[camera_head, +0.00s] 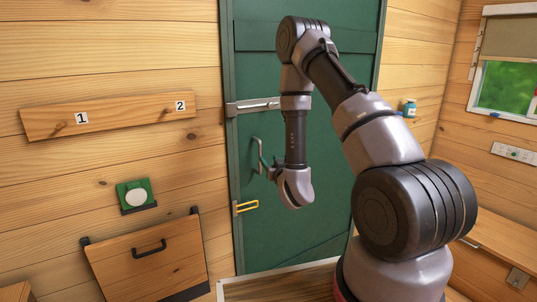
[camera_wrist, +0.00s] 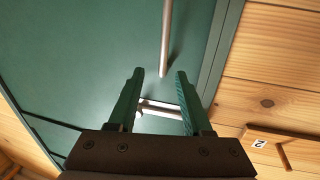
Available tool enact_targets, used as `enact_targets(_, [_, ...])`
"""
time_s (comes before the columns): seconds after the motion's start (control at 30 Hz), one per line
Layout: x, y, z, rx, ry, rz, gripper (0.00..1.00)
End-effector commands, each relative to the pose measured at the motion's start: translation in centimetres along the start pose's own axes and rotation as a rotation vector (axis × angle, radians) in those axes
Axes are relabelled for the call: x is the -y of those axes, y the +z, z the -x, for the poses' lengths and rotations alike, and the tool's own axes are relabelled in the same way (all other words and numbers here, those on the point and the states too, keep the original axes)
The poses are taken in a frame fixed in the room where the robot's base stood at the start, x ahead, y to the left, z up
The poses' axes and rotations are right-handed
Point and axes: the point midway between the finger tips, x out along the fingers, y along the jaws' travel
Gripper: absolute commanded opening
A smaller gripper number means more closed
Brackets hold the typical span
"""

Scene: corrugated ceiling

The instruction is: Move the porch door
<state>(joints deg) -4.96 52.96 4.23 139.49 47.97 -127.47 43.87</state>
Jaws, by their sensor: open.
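The green porch door (camera_head: 345,100) stands in its frame and looks closed. Its grey metal handle (camera_head: 262,158) is near the left edge, beside my wrist. In the wrist view the door (camera_wrist: 80,60) fills much of the picture, and the rod-like handle (camera_wrist: 167,35) ends just ahead of the gap between my fingertips. My gripper (camera_wrist: 159,73) is open, with nothing seen held. In the head view my wrist hides most of the gripper. A metal bar (camera_head: 252,106) crosses the door's left edge above the handle; it also shows between my fingers (camera_wrist: 160,108).
A yellow bracket (camera_head: 245,207) sits low on the door's left edge. On the left wall are a board numbered 1 and 2 (camera_head: 130,117), a green box with a white button (camera_head: 136,196) and a wooden flap (camera_head: 150,258). A window (camera_head: 505,87) is at right.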

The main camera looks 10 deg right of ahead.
Motion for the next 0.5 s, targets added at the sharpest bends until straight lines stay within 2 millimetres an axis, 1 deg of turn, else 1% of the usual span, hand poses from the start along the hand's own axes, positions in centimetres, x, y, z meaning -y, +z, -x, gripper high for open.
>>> enact_targets(0.03, [0.4, 0.7, 0.3, -0.001, -0.014, 0.011, 0.5])
enact_targets(0.1, [0.7, 1.0, 0.4, -0.007, -0.026, 0.02, 0.5])
enact_targets(0.17, [0.8, 1.0, 0.2, -0.011, -0.031, 0.023, 0.5])
enact_targets(0.23, [0.9, 1.0, -0.5, -0.014, -0.032, 0.024, 0.5])
enact_targets(0.37, [1.1, 0.8, -2.6, -0.015, -0.034, 0.024, 0.5])
enact_targets(0.5, [1.1, 0.8, -5.4, -0.015, -0.033, 0.024, 0.5])
